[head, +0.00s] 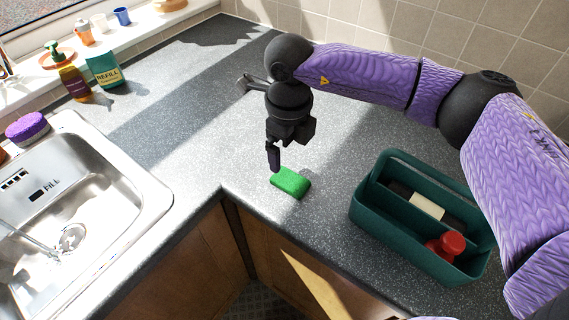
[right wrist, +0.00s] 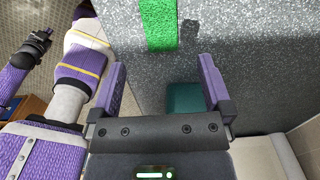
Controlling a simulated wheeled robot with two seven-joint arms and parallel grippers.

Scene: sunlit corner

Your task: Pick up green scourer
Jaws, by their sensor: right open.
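The green scourer (head: 291,182) lies flat on the grey speckled worktop, near its front edge at the inner corner. It also shows at the top of the right wrist view (right wrist: 159,24), beyond the fingertips and not between them. My right gripper (head: 274,160) points down just behind and above the scourer's left end in the head view. Its fingers (right wrist: 161,72) are spread apart with nothing between them. My left gripper (right wrist: 36,43) shows small at the left of the right wrist view; its jaws are too small to read.
A dark green caddy (head: 373,214) stands right of the scourer, holding a red-topped bottle (head: 446,246) and a pale block (head: 427,206). A steel sink (head: 152,196) is at left, with a purple sponge (head: 27,128) behind. A refill pack (head: 103,69) stands farther back.

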